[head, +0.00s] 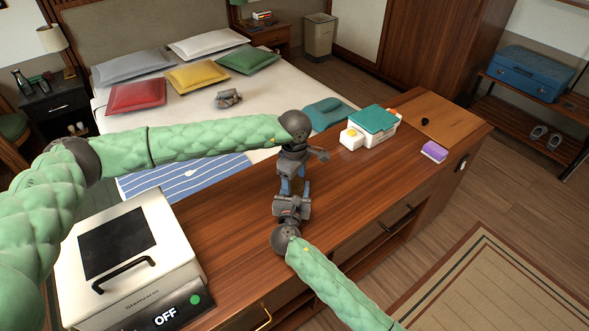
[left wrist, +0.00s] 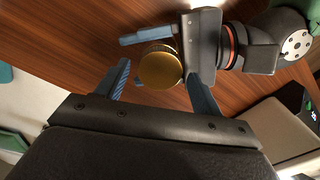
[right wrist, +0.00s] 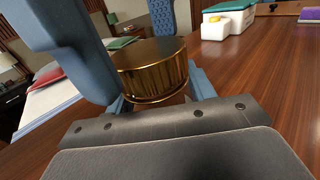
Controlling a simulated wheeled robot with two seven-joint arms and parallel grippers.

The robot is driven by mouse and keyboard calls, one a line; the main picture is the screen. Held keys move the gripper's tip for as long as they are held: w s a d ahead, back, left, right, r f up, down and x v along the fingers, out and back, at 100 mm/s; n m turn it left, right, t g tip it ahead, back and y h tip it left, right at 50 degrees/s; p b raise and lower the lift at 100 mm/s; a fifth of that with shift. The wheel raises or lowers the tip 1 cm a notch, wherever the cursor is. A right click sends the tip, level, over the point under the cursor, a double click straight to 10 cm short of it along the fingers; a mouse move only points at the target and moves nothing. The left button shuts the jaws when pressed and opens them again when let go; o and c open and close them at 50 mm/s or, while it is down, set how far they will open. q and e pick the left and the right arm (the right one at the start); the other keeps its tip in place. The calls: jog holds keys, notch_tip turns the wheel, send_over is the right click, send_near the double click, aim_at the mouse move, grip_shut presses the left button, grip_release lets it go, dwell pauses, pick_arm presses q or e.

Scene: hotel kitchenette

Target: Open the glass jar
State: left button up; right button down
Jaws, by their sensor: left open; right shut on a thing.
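The glass jar's round gold lid (left wrist: 158,67) shows in the left wrist view and, with its ribbed side, in the right wrist view (right wrist: 150,70). Little of the glass body can be made out below it. In the head view my grippers hide the jar. My right gripper (head: 290,200) is shut on the jar below the lid, from the front side. My left gripper (head: 292,186) points down over the jar from above. Its fingers are open, one on each side of the lid, with a visible gap on the left in the left wrist view.
The wooden counter (head: 235,222) carries a white box appliance (head: 170,235) at left. A teal-lidded container (head: 372,119), a purple sponge (head: 434,151) and a cutting board (head: 445,115) are at right. The bed (head: 115,95) is behind.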

pick_arm(q)
jog(key=shift+f, duration=0.55)
jog(key=shift+c, duration=0.2)
jog(key=c, duration=1)
jog(key=shift+o, duration=0.2)
jog(key=n, duration=0.6)
jog(key=shift+r, duration=0.2)
jog(key=shift+r, duration=0.35)
jog(key=shift+r, duration=0.6)
